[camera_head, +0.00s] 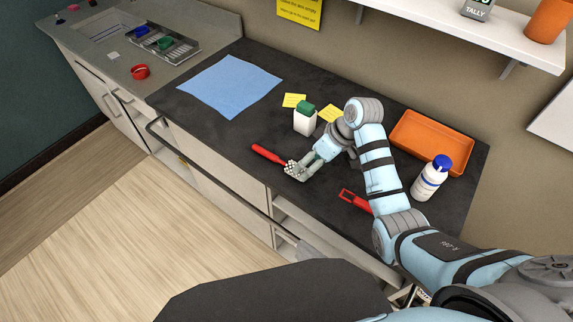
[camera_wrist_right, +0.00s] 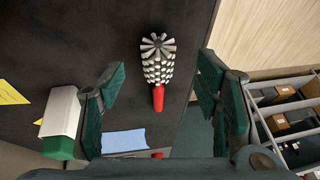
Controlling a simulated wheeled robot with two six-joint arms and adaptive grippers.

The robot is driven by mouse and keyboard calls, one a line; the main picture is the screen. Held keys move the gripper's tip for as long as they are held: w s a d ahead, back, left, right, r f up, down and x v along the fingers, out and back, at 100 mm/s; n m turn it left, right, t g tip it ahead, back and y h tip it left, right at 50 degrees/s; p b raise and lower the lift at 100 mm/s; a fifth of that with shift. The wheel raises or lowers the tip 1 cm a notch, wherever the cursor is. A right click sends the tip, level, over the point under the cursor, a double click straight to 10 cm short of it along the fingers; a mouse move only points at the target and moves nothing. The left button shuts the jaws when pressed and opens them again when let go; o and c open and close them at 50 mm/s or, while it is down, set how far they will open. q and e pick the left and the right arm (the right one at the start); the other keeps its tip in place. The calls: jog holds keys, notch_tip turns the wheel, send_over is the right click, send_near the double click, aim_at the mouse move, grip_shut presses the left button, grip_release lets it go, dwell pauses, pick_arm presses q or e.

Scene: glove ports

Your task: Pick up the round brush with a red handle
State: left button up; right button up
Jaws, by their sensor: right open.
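The round brush lies on the dark counter near its front edge, its red handle (camera_head: 268,153) pointing left and its pale bristled head at my right gripper (camera_head: 299,171). In the right wrist view the whole brush (camera_wrist_right: 157,70) shows between the two green-padded fingers, bristles away from me and handle towards me. The right gripper (camera_wrist_right: 160,80) is open, with dark gaps on both sides of the brush. Whether it is level with the brush I cannot tell. My left gripper is not in view.
A white box with a green top (camera_head: 305,120) stands close behind the gripper. Another red-handled tool (camera_head: 354,199) lies partly behind my arm. A white bottle with a blue cap (camera_head: 430,178) and an orange tray (camera_head: 432,143) are at right. A blue cloth (camera_head: 230,85) lies left.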

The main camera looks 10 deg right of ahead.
aim_at(278, 161)
jog(key=x, duration=0.5)
jog(key=shift+w+a, duration=0.1)
jog(key=shift+w, duration=0.35)
jog(key=shift+w+a+f, duration=0.15)
jog(key=shift+f, duration=0.15)
jog(key=shift+s+r, duration=0.15)
jog(key=shift+s, duration=0.1)
jog(key=c, duration=0.6)
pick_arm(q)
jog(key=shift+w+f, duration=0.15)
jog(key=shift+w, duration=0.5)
pick_arm(e)
jog(key=c, duration=0.7)
jog(key=shift+o, duration=0.2)
